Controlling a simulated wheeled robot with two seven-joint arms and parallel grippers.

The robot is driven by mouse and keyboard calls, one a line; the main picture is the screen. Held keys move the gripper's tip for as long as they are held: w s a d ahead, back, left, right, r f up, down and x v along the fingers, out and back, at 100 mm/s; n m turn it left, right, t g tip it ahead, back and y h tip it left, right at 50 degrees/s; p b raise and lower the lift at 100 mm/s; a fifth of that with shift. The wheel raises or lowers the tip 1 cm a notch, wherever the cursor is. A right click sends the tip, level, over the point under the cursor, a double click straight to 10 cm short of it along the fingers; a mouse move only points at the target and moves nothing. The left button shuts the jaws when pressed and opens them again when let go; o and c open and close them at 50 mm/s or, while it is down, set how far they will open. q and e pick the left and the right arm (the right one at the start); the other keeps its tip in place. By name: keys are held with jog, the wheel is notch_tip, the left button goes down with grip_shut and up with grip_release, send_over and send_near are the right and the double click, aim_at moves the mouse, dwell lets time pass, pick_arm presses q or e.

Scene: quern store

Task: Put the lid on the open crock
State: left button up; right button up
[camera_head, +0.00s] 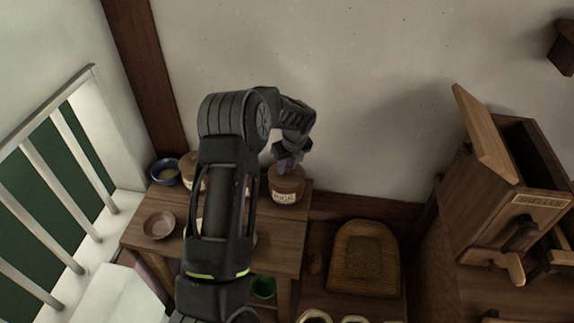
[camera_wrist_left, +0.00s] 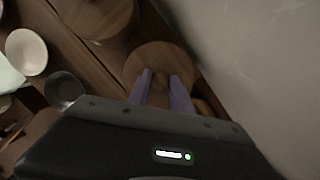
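A brown crock (camera_head: 286,192) with a pale lettered label stands at the back right of the small wooden table. My left gripper (camera_head: 290,163) points down at its top. In the left wrist view a round wooden lid (camera_wrist_left: 138,62) lies below the fingers (camera_wrist_left: 162,74), and its knob appears between them. I cannot tell whether the fingers touch the knob or whether the lid is seated on the crock. Another crock (camera_head: 187,172) is mostly hidden behind my left arm. A second round wooden top (camera_wrist_left: 95,14) shows in the left wrist view. My right gripper is out of view.
The small table (camera_head: 140,243) also holds a blue bowl (camera_head: 165,173) and a brown bowl (camera_head: 158,225). A pale bowl (camera_wrist_left: 27,52) shows in the left wrist view. The wall rises close behind the table. A wooden sheller (camera_head: 487,215) stands at right, and a white railing (camera_head: 45,172) at left.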

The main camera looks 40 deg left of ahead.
aim_at(292, 180)
pick_arm(q)
jog(key=o, duration=0.3)
jog(key=shift+o, duration=0.2)
jog(key=shift+r, duration=0.15)
jog(key=shift+r, duration=0.55)
jog(key=v, duration=1.1)
jog(key=shift+b, duration=0.4)
